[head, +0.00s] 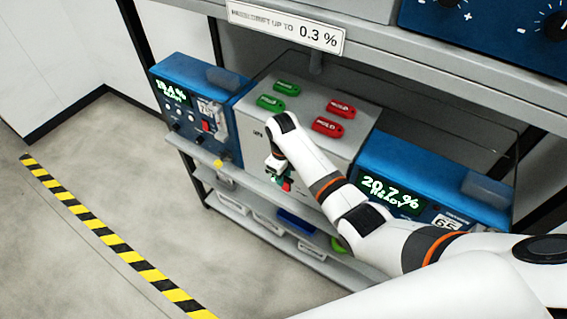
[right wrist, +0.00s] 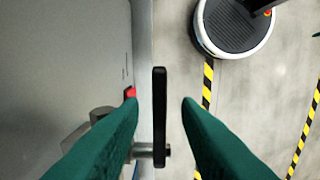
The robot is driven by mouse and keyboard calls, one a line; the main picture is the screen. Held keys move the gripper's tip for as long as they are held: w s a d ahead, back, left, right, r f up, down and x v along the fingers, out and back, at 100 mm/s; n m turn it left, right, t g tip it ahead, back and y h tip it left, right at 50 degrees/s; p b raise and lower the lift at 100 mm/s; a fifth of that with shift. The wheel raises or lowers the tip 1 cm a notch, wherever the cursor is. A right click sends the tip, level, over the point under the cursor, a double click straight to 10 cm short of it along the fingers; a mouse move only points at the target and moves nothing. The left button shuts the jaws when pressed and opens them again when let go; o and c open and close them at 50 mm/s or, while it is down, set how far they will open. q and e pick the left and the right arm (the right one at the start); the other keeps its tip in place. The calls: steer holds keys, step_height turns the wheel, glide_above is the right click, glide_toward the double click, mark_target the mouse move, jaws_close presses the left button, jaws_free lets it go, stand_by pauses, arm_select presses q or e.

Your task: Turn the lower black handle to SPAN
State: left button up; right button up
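The black handle (right wrist: 160,125) shows in the right wrist view as a narrow upright bar on a metal stem, standing out from the grey panel (right wrist: 75,60). My right gripper (right wrist: 160,104) is open, with one green finger on each side of the handle. A gap shows between the handle and each finger. In the head view my right gripper (head: 279,174) is at the front of the grey middle cabinet (head: 252,138). The arm and gripper hide the handle and its SPAN marking there. My left gripper is not in view.
Blue analysers with lit displays stand left (head: 188,115) and right (head: 415,180) of the cabinet. Green (head: 270,103) and red (head: 327,127) tags lie on its top. A shelf with bins (head: 268,222) is below. A striped line (head: 110,235) crosses the open floor.

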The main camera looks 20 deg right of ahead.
step_height(320, 180, up, 10)
steer(key=b, duration=0.1)
steer(key=shift+r+b, duration=0.15)
steer(key=shift+b, duration=0.25)
